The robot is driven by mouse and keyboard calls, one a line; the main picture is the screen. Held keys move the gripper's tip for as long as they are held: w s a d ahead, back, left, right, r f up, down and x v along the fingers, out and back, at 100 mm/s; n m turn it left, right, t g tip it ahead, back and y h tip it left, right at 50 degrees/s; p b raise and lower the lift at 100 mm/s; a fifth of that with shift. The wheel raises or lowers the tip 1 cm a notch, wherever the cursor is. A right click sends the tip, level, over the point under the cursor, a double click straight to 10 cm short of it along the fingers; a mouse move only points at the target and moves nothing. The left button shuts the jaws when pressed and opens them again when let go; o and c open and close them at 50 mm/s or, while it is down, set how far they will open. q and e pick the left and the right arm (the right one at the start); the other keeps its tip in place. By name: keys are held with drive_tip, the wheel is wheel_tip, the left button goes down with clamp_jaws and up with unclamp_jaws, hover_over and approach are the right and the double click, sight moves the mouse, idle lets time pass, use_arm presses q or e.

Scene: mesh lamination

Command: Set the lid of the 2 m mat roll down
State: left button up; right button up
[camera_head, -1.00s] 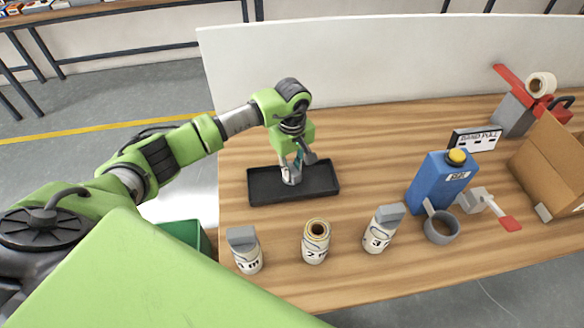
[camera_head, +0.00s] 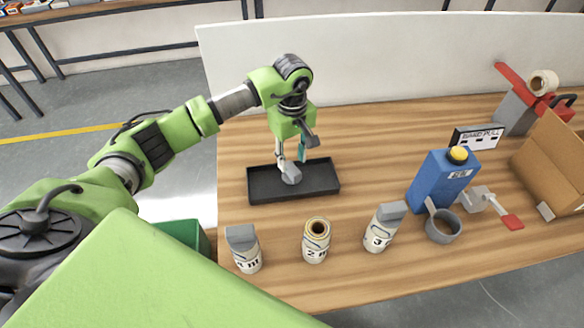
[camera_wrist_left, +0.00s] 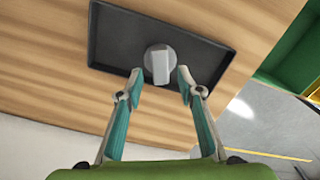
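The grey lid (camera_head: 291,175) lies in the black tray (camera_head: 262,187). In the left wrist view the lid (camera_wrist_left: 160,64) shows as a round cap with a raised bar, inside the tray (camera_wrist_left: 108,50). My left gripper (camera_head: 292,160) is above the lid with its fingers spread. In the left wrist view its fingertips (camera_wrist_left: 159,80) are apart on either side, clear of the lid. The 2 m mat roll (camera_head: 316,241) stands upright on the table without a lid, its rolled top showing. My right gripper is not in view.
A roll with a grey lid stands on each side of the 2 m roll, at left (camera_head: 245,249) and right (camera_head: 384,227). Further right are a blue jug (camera_head: 441,183), a grey cup (camera_head: 442,227) and a cardboard box (camera_head: 556,160). A white wall (camera_head: 380,55) backs the table.

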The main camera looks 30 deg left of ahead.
sight(292, 168)
use_arm(q)
wheel_tip(292, 168, up, 7)
drive_tip(key=b, duration=0.1)
drive_tip(key=shift+r, duration=0.2)
idle(0.5)
